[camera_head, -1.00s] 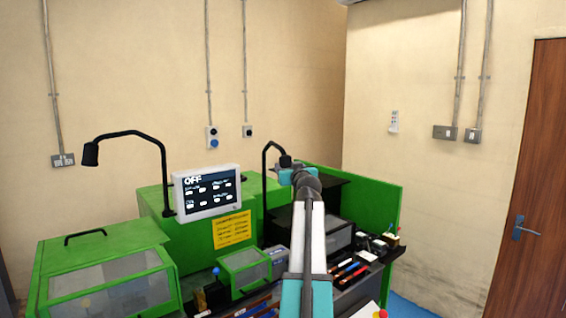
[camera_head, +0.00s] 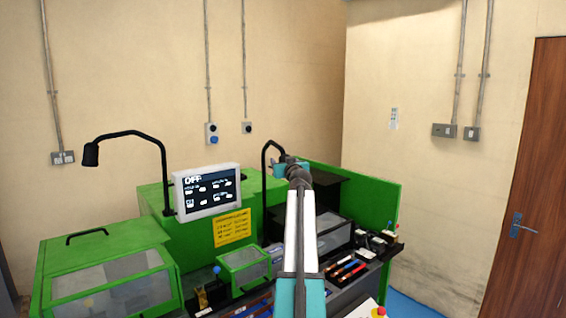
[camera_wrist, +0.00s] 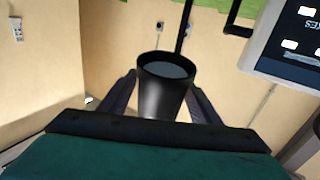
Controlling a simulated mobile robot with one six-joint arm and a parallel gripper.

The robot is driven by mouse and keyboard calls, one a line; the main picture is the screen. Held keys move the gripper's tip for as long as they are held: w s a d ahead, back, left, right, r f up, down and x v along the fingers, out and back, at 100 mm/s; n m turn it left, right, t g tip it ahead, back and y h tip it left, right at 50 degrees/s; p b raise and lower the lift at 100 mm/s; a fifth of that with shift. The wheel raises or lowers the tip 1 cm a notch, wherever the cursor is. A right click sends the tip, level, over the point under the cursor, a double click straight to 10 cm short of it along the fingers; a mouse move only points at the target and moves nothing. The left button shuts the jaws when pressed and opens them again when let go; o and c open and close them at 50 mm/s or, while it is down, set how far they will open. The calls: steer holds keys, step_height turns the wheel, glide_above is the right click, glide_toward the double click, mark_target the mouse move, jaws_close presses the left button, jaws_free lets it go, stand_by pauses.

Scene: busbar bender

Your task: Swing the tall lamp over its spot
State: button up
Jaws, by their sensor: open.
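Two black gooseneck lamps stand on the green machine. The left lamp (camera_head: 165,175) arches to the left, and its head (camera_head: 91,154) hangs free. The right lamp (camera_head: 264,165) rises behind the screen, and its head is partly hidden by my gripper (camera_head: 287,166) in the head view. In the wrist view a black lamp head (camera_wrist: 163,95) sits between the two fingers of my gripper (camera_wrist: 160,102). The fingers stand apart on either side of it; whether either touches it I cannot tell. I cannot tell for sure which lamp is the taller.
A white screen (camera_head: 207,190) stands left of the right lamp and also shows in the wrist view (camera_wrist: 290,45). Green covers (camera_head: 105,270) fill the left. Tools (camera_head: 347,268) lie on the dark shelf below my arm. A door (camera_head: 530,190) is at the right.

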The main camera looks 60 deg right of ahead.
jaws_close()
stand_by(0.3)
steer(key=shift+s, duration=0.1)
